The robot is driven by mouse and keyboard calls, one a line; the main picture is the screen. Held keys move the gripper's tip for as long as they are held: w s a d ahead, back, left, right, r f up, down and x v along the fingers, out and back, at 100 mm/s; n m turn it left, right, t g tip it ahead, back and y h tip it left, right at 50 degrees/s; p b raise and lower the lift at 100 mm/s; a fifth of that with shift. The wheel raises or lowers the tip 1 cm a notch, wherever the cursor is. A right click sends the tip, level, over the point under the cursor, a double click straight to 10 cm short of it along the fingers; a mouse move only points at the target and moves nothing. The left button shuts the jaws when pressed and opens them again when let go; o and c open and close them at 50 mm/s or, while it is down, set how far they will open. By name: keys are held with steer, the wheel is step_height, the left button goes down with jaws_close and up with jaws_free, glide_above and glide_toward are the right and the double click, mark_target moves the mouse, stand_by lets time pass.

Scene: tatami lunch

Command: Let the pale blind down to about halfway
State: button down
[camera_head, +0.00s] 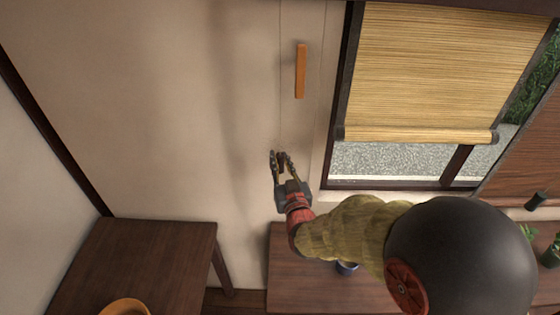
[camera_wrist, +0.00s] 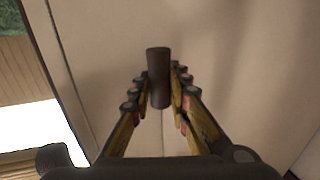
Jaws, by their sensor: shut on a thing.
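The pale blind (camera_head: 440,75) is straw-coloured and hangs over the window, its top out of view. Its rolled hem (camera_head: 418,135) sits a little above the sill, with a strip of gravel showing below. My gripper (camera_head: 281,156) is on the wall side, left of the window and lower than the hem. In the wrist view, my gripper (camera_wrist: 158,90) is shut on a dark brown cylindrical pull (camera_wrist: 158,70). The pull is mostly hidden by the fingers in the head view. A thin line (camera_head: 280,60) runs up the wall above it.
An orange-brown bar (camera_head: 300,70) is upright on the wall above my gripper. A darker reddish blind (camera_head: 525,150) hangs at the right. Dark wooden tables (camera_head: 165,250) stand below, one with an orange bowl (camera_head: 125,306). The wall left of my gripper is clear.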

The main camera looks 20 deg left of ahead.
step_height(320, 180, down, 8)
steer(key=b, duration=0.6)
steer(key=shift+r, duration=0.15)
steer(key=c, duration=1.7)
jaws_free()
steer(key=shift+o, duration=0.2)
steer(key=shift+s, duration=0.1)
steer(key=v, duration=1.1)
steer(key=shift+s+d, duration=0.25)
steer(key=shift+s, duration=0.05)
